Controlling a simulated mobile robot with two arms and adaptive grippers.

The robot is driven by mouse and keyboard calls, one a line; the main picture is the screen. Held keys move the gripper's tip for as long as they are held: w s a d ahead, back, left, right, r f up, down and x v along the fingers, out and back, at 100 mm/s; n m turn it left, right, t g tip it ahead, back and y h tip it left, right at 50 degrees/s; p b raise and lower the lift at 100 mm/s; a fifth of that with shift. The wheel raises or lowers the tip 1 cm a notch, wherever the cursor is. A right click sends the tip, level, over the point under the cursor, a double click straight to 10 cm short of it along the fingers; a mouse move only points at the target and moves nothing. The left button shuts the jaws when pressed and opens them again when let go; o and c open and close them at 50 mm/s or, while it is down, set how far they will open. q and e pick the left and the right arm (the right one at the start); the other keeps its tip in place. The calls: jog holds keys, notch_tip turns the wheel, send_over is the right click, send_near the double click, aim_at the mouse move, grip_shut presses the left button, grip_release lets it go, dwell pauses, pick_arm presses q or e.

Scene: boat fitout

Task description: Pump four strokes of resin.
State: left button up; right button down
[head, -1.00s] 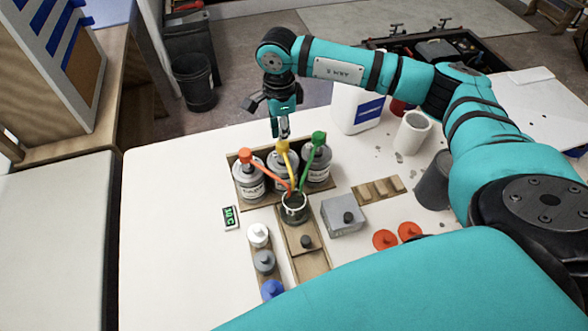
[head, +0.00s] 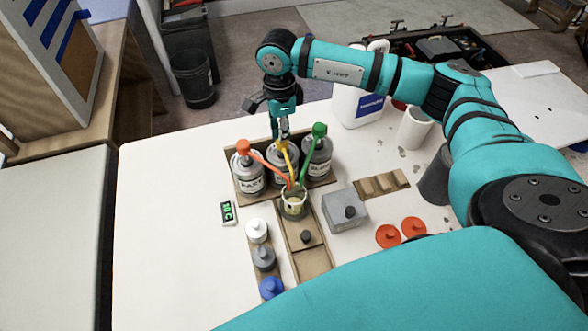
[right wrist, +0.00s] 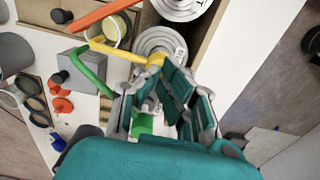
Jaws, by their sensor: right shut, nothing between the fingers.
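Three grey bottles stand in a row in a wooden holder: the left one, labelled FAST (head: 250,180), has an orange pump, the middle one (head: 281,178) a yellow pump (head: 292,158), and the right one (head: 318,165) a green pump (head: 318,130). Their spouts reach to a small clear cup (head: 294,207), which holds something pale yellow. My right gripper (head: 284,135) is shut and empty, its tips down at the yellow pump's head. In the right wrist view the yellow pump (right wrist: 155,58) shows by the fingers; whether they touch it is hard to see. My left gripper is out of view.
A grey block with a dark knob (head: 344,214) is right of the cup. A small green-lit display (head: 228,212) lies to the left. White, grey and blue capped items (head: 263,258) stand in front. A white jug (head: 352,105) and white cup (head: 414,128) are behind right.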

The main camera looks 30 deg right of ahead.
jog(key=shift+f+b, duration=0.4)
jog(key=shift+f, duration=0.25)
jog(key=shift+r, duration=0.15)
jog(key=shift+r+p, duration=1.25)
jog(key=shift+r, duration=1.05)
jog(key=shift+f, duration=0.25)
jog(key=shift+f+b, duration=2.2)
jog(key=shift+f, duration=0.05)
jog(key=shift+r, duration=0.1)
